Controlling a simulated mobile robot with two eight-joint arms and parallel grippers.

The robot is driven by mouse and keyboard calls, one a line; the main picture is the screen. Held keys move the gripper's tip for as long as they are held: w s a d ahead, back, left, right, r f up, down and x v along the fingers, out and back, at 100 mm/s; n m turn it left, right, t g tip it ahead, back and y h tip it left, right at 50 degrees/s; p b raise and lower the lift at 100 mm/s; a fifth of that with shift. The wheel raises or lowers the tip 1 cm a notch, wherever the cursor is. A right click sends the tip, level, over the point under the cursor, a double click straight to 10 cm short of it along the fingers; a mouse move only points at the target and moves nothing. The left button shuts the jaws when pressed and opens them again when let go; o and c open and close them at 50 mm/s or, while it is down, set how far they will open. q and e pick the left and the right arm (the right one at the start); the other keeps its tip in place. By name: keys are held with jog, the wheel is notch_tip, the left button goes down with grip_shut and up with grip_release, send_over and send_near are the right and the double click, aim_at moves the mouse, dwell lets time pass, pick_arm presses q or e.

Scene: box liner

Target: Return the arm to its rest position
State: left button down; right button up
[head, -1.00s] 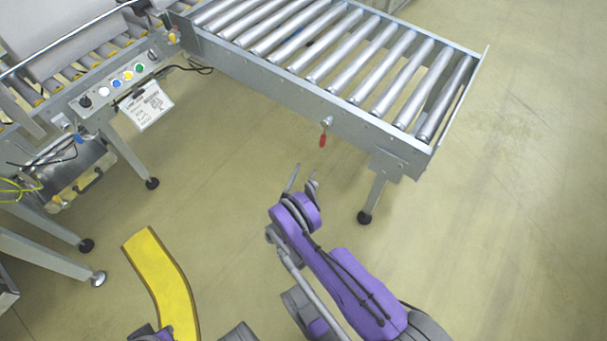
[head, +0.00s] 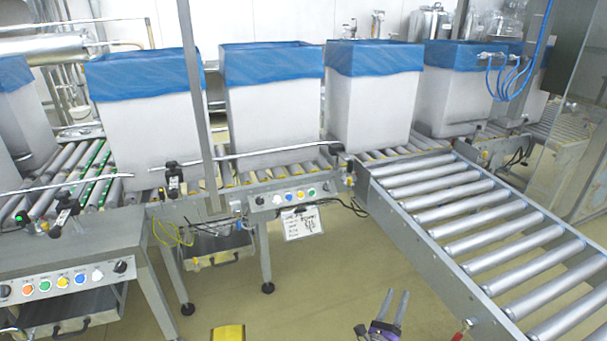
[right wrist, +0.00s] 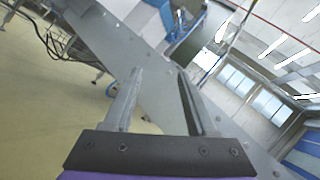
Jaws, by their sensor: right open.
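My right gripper (head: 393,306) shows at the bottom of the head view, right of centre. It is open, with its two fingers pointing up and apart, in front of the roller conveyor's near side. In the right wrist view my right gripper (right wrist: 155,92) also shows open, with nothing between its fingers. A grey metal side rail (right wrist: 160,75) of the conveyor lies beyond the fingers. The rest of my right arm is mostly below the head view. My left gripper is not in view.
The roller conveyor (head: 437,252) runs down the right side. Several white boxes with blue liners, such as one box (head: 272,110), stand on the back line. A control panel (head: 62,283) stands at left.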

jog(key=w+a+r+n+y, duration=0.3)
jog(key=a+r+n+y, duration=0.2)
jog(key=r+n+y, duration=0.4)
jog(key=s+a+r+n+g+y, duration=0.4)
jog(key=s+n, duration=0.3)
jog(key=n, duration=0.4)
jog(key=s+f+n+g, duration=0.2)
jog(key=s+n+g, duration=0.25)
jog(key=s, duration=0.65)
jog(key=s+f+n+g+h, duration=0.1)
jog(key=s+f+n+g, duration=0.3)
jog(key=s, duration=0.8)
jog(key=s+f+n+g, duration=0.1)
jog(key=s+n+g, duration=0.1)
jog(key=s+n, duration=0.65)
pick_arm(q)
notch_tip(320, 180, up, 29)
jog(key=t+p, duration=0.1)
jog(key=p, duration=2.5)
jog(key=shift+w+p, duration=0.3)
pick_arm(e)
notch_tip(320, 180, up, 29)
jog(key=s+m, duration=0.2)
jog(key=shift+a+m+t, duration=0.3)
jog(key=shift+a+t, duration=0.05)
jog(key=shift+a, duration=0.1)
